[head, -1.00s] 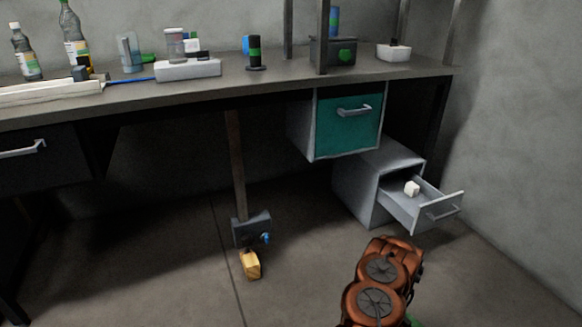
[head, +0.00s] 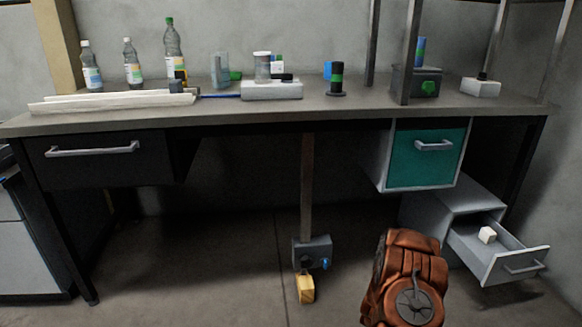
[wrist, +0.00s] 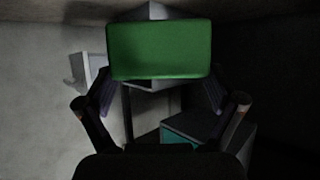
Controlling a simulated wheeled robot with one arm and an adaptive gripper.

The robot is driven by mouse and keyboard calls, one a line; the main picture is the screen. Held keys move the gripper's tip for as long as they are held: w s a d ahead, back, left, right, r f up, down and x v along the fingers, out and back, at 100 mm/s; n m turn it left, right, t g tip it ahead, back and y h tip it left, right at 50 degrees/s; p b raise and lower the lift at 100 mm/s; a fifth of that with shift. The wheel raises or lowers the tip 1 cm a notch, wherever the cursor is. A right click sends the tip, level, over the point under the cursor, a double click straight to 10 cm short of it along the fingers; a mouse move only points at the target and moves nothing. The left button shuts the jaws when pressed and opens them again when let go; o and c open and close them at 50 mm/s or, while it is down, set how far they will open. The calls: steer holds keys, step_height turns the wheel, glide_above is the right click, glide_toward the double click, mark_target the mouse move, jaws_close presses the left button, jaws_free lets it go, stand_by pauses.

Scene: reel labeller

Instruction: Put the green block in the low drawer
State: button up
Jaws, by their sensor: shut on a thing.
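The green block (wrist: 158,48) fills the upper middle of the wrist view, held between the fingers of my gripper (wrist: 159,82). My gripper is shut on it. In the head view the block and my gripper do not show; only an orange part of my arm does. The low drawer (head: 520,265) is a grey drawer pulled open from a grey cabinet (head: 425,213) on the floor at the right. A small white cube (head: 487,235) lies inside it, and the rest of its visible floor is bare. The block hides part of the wrist view behind it.
A shut teal drawer (head: 425,163) hangs under the bench top (head: 340,112), above and left of the low drawer. A dark drawer (head: 90,160) is at the left. A grey box (head: 312,252) and a yellow block (head: 306,289) are low in the middle.

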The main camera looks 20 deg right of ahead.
steer(key=w+a+r+n+t+y, duration=0.2)
steer(key=w+a+r+n, duration=0.1)
steer(key=w+a+r, duration=0.55)
steer(key=w+a+r+n+t+y, duration=0.25)
steer(key=w+a+r, duration=0.35)
steer(key=a, duration=0.5)
steer(key=a+r+n+t+y+p, duration=0.1)
steer(key=a+r+n+y, duration=0.2)
steer(key=a+r, duration=0.65)
steer(key=a+r+n+t+y, duration=0.1)
steer(key=a+r+n+y, duration=0.2)
steer(key=a+r, duration=0.7)
steer(key=a+r+p, duration=0.3)
steer(key=r+p, duration=3.1)
steer(key=p, duration=0.3)
steer(key=shift+w+r+g+p, duration=0.25)
steer(key=shift+r+g+p, duration=0.1)
